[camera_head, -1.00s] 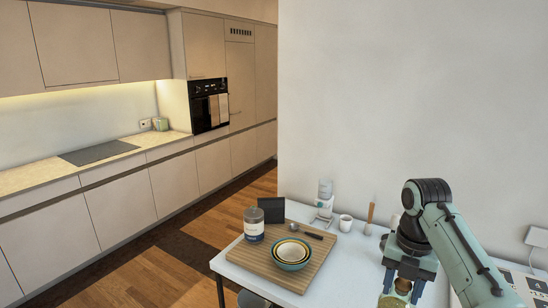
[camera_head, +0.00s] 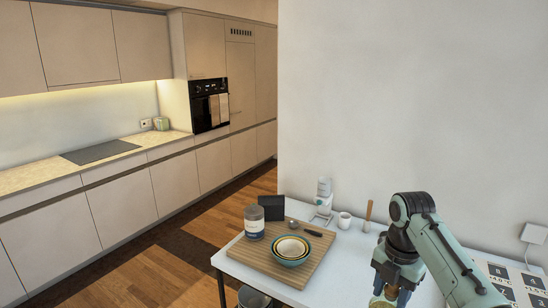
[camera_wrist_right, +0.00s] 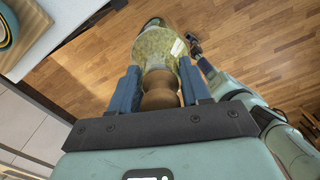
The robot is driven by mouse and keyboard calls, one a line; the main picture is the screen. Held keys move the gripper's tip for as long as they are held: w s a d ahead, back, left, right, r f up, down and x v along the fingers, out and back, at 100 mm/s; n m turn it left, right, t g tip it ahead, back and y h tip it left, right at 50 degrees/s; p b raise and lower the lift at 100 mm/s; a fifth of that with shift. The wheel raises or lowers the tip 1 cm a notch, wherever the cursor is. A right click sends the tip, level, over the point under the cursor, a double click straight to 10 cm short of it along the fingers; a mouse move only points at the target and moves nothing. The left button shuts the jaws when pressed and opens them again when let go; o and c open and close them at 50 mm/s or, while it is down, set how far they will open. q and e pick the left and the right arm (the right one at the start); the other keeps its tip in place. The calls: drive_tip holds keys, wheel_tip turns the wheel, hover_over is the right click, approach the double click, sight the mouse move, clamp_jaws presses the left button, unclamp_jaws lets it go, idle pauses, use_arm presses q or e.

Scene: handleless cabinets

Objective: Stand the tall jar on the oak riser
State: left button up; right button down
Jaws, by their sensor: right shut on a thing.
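My right gripper (camera_wrist_right: 160,90) is shut on the tall jar (camera_wrist_right: 153,50), a clear vessel with yellow-green contents and a turned brown wooden top. The fingers are on either side of the wooden top. In the head view the jar (camera_head: 382,302) shows only in part at the bottom edge, below my right gripper (camera_head: 391,290). The wooden board that looks like the oak riser (camera_head: 262,262) lies on the white table, left of the gripper and apart from the jar.
The board's front left is bare.

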drive_tip(key=w+a+f+m, duration=0.1)
drive_tip(key=a+f+m, duration=0.1)
drive_tip(key=f+m, duration=0.45)
drive_tip(key=w+a+f+m, duration=0.2)
drive_tip(key=f+m, duration=0.4)
drive_tip(key=f, duration=0.1)
drive_tip(key=s+a+f+m, duration=0.2)
drive_tip(key=s+f+m, duration=0.1)
drive_tip(key=f+m, duration=0.3)
drive_tip(key=s+a+f+m, duration=0.1)
drive_tip(key=s+f+m, duration=0.3)
drive_tip(key=f+m, duration=0.3)
wheel_tip(320, 180, down, 5)
drive_tip(key=shift+a+r, duration=0.2)
drive_tip(key=shift+a, duration=0.15)
